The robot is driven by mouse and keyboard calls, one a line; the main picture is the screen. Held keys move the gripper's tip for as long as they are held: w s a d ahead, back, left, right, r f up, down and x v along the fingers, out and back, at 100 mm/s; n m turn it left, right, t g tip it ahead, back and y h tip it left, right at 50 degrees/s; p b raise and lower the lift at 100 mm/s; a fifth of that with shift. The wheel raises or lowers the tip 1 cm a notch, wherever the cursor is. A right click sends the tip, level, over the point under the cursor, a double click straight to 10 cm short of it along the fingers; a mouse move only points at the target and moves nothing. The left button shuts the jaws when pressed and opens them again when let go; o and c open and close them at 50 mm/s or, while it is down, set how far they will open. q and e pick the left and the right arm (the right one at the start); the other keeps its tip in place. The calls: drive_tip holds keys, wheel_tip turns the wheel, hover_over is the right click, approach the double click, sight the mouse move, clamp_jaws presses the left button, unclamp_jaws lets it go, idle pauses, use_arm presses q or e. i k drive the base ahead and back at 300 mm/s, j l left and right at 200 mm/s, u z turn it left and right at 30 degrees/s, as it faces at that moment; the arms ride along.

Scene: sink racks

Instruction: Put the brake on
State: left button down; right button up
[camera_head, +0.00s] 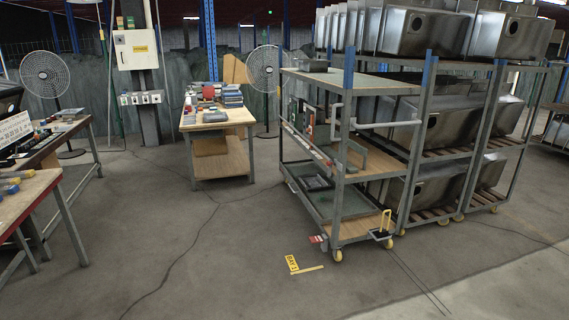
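A grey metal cart (340,178) with blue-topped posts and several shelves stands right of the middle, in front of the sink racks. Yellow casters show at its base, one at the near corner (338,255). A small red-and-grey part (318,239) sticks out low at that corner; it may be a brake pedal, but its position is too small to tell. A yellow upright handle on a dark plate (382,229) stands at the cart's near right corner. I cannot tell whether either is the brake. Neither of my grippers is in view.
A wooden-topped table (217,122) is at the back, workbenches (30,195) at the left. The floor between is clear.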

sight(314, 239)
drive_tip(key=i, duration=2)
